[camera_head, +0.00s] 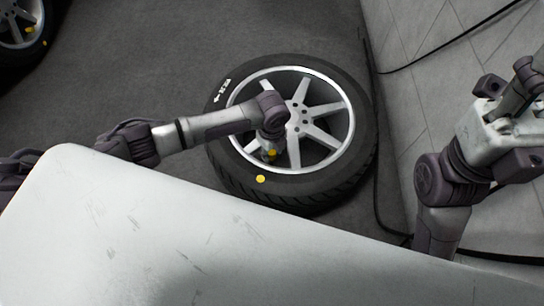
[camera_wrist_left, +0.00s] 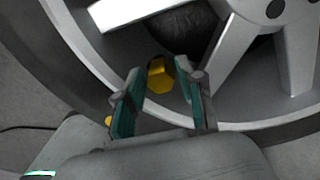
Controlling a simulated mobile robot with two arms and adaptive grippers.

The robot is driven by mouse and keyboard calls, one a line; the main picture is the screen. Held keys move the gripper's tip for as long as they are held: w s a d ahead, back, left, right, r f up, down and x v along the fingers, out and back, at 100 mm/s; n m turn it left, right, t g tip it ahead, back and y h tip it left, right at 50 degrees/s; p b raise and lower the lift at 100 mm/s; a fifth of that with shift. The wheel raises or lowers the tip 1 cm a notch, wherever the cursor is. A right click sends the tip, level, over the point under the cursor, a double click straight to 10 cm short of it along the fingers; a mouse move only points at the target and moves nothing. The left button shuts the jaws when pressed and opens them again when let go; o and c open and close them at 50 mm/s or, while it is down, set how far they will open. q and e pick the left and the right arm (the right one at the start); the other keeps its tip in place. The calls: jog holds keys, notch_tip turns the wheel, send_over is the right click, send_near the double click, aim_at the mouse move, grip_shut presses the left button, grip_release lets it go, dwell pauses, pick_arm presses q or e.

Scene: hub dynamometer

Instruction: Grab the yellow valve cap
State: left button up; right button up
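A yellow valve cap (camera_wrist_left: 160,75) with a faceted side shows inside the wheel rim (camera_wrist_left: 227,126), near a spoke. In the head view the yellow valve cap (camera_head: 272,153) is a small spot just below my left wrist. My left gripper (camera_wrist_left: 162,90) is open, with a green-padded finger on each side of the cap in the picture. The cap appears just beyond the fingertips; I see no clear contact. In the head view my left gripper (camera_head: 270,145) is mostly hidden by its wrist. My right arm stands at the right, but its gripper cannot be made out.
The wheel with its black tyre (camera_head: 350,180) lies on the dark floor. A second yellow spot (camera_head: 260,179) is on the tyre sidewall. Another wheel (camera_head: 18,25) is at the top left. A black cable (camera_head: 450,45) runs along the tiled area at right.

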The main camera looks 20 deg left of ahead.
pick_arm(q)
jog(key=shift+f, duration=0.35)
jog(key=shift+c, duration=0.2)
jog(key=c, duration=0.5)
jog(key=shift+c, duration=0.2)
jog(key=shift+r, duration=0.2)
